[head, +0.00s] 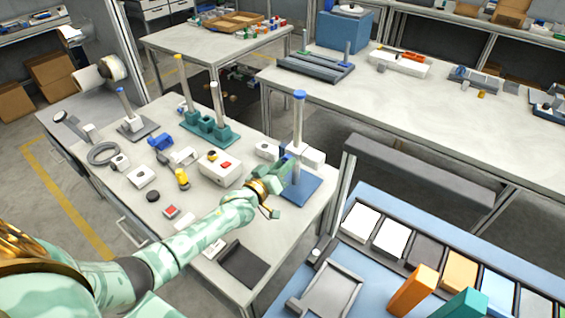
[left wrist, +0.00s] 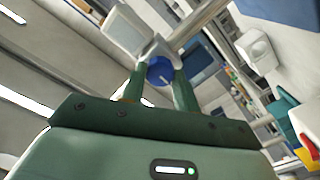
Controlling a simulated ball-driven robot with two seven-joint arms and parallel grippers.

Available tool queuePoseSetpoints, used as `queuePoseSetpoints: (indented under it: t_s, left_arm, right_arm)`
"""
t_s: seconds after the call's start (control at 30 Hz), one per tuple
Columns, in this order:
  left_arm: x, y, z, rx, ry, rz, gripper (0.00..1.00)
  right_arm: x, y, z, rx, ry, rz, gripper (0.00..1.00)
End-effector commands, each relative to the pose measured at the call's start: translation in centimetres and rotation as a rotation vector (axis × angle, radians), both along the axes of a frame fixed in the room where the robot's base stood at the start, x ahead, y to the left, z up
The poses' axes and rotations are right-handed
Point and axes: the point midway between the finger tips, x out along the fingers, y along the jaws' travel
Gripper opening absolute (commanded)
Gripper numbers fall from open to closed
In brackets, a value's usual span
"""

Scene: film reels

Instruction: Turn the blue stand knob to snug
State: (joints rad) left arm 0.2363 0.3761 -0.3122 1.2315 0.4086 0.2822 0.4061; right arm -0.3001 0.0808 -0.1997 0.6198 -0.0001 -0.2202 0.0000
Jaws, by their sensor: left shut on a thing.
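The stand has a blue base (head: 303,188), a tall grey post (head: 298,125) with a blue cap, and a white clamp block (head: 308,155) partway up. My left gripper (head: 286,166) reaches the clamp's left side. In the left wrist view its two green fingers (left wrist: 159,76) are shut on the round blue knob (left wrist: 160,68), one on each side. The white clamp (left wrist: 127,32) shows just beyond the knob. In the head view the fingers mostly hide the knob. I cannot tell how tight the knob is. My right gripper is in neither view.
A white box with a red button (head: 222,168) and a white ring-shaped part (head: 265,150) lie left of the stand. A teal stand (head: 210,130) is farther back. A dark tray (head: 243,264) lies near the front edge. The bench's right edge is close to the blue base.

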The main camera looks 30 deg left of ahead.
Motion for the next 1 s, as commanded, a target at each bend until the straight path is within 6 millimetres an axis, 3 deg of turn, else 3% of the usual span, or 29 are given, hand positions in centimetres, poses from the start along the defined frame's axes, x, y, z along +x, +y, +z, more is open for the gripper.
queuePoseSetpoints:
  t_s: [0.5, 1.0]
  left_arm:
    - [-0.01, 0.06, -0.07, -0.423, 0.061, 0.000, 0.07]
    - [-0.04, 0.04, -0.16, -0.575, 0.082, 0.001, 0.07]
  right_arm:
    - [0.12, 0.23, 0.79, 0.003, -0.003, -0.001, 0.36]
    - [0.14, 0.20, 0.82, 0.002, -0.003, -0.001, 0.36]
